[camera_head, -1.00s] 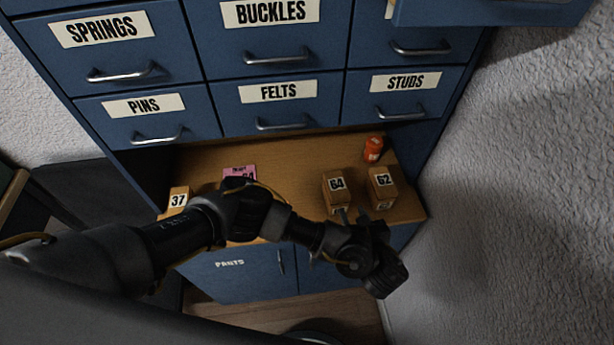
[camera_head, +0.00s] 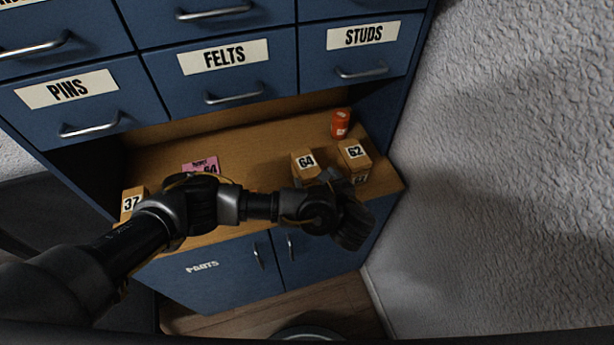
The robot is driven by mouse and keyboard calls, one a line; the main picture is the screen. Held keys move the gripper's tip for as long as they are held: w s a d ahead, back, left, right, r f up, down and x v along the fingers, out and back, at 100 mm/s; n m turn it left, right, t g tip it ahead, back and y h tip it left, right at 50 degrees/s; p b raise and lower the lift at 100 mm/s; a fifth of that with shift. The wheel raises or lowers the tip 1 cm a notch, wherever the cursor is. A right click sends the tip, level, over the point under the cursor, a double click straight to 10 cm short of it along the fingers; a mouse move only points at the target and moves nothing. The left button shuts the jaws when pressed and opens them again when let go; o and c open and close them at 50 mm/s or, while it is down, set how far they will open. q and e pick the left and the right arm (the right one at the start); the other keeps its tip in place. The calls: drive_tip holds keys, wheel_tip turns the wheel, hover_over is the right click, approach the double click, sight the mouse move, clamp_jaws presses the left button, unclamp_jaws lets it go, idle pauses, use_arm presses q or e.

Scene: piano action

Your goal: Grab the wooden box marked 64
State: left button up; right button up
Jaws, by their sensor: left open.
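The wooden box marked 64 (camera_head: 299,174) stands upright on the wooden shelf, its numbered top showing. My left arm crosses the picture from the left in front of the shelf. My left gripper (camera_head: 331,177) is open, its fingers at the lower right side of the box marked 64. The fingers and wrist hide the lower part of that box. I cannot tell whether the fingers touch it. My right gripper is out of view.
A wooden box marked 62 (camera_head: 355,156) stands close on the right. An orange jar (camera_head: 340,123) is behind. A box marked 37 (camera_head: 132,198) and a pink card (camera_head: 203,166) lie left. Blue drawers (camera_head: 225,75) rise above the shelf; a grey wall (camera_head: 490,150) bounds the right.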

sight(309, 172)
use_arm(q)
drive_tip(key=w+b, duration=0.1)
drive_tip(key=a+f+b, duration=0.1)
drive_tip(key=b, duration=0.1)
drive_tip(key=shift+w+a+f, duration=0.1)
drive_tip(key=shift+w+f, duration=0.1)
drive_tip(key=shift+w, duration=0.2)
drive_tip(key=shift+r+p+x, duration=0.25)
drive_tip(key=shift+p+x, duration=0.1)
drive_tip(key=shift+x, duration=0.8)
drive_tip(key=shift+w+a+f, duration=0.15)
drive_tip(key=shift+w, duration=0.1)
drive_tip(key=c, duration=1.2)
